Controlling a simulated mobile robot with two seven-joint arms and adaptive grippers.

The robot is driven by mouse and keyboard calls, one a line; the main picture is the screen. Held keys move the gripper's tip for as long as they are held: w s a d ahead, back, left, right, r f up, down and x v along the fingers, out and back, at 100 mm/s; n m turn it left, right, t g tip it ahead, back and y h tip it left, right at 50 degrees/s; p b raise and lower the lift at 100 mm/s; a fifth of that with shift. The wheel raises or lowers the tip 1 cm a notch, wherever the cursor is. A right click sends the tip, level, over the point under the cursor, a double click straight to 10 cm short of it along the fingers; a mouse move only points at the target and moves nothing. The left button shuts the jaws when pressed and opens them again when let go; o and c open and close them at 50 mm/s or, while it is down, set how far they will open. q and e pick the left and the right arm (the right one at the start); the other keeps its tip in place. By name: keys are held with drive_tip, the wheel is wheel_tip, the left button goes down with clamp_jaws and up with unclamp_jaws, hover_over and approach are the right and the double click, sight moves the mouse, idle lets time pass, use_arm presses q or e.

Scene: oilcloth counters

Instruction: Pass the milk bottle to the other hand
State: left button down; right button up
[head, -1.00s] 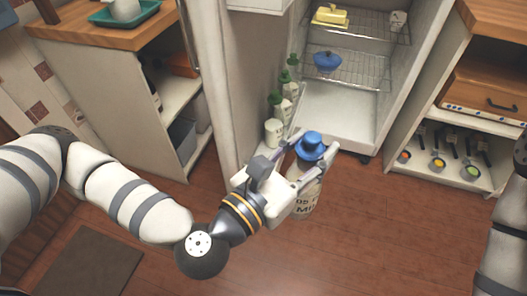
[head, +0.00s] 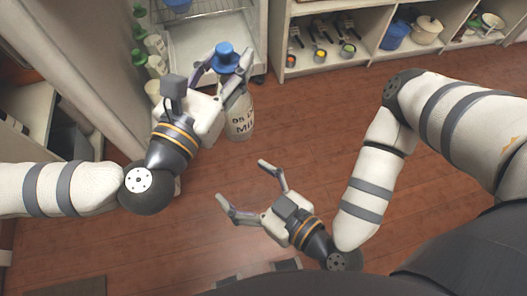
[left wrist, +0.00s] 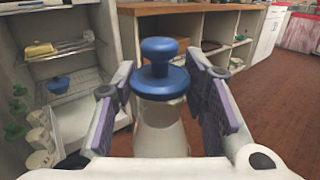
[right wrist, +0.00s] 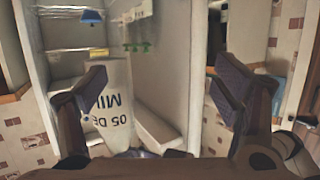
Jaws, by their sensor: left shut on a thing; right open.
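The milk bottle (head: 241,124) is a pale bottle with dark lettering and a blue knobbed cap (head: 225,58). My left gripper (head: 229,66) is shut on it near the top and holds it upright in front of the open fridge. In the left wrist view the cap (left wrist: 160,84) and pale body (left wrist: 163,135) stand between the fingers. My right gripper (head: 243,182) is open and empty, below the bottle in the head view and apart from it. In the right wrist view the bottle (right wrist: 108,105) appears upside down, beyond the left finger.
The open fridge (head: 205,40) has green-capped bottles (head: 150,45) on its door at the left. An open shelf unit (head: 290,72) with utensils, a blue container (head: 397,35) and a white pot (head: 427,30) stands at the back right. The wooden floor (head: 300,125) between is clear.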

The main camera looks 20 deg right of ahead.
sight(234, 115)
use_arm(q)
drive_tip(key=shift+r, duration=0.2)
use_arm(e)
drive_tip(key=w+d+r+m+t+h, duration=0.2)
drive_tip(key=w+d+r+t+h, duration=0.1)
drive_tip(key=d+r+t, duration=0.2)
drive_tip(key=x, duration=0.7)
drive_tip(key=a+x, duration=0.1)
drive_tip(key=x, duration=0.3)
drive_tip(key=shift+f, duration=0.25)
drive_tip(key=c, duration=1.9)
use_arm(q)
drive_tip(key=c, duration=1.2)
unclamp_jaws()
use_arm(e)
drive_tip(key=shift+r, duration=0.1)
clamp_jaws()
use_arm(q)
drive_tip(key=o, duration=0.3)
drive_tip(key=shift+f, duration=0.1)
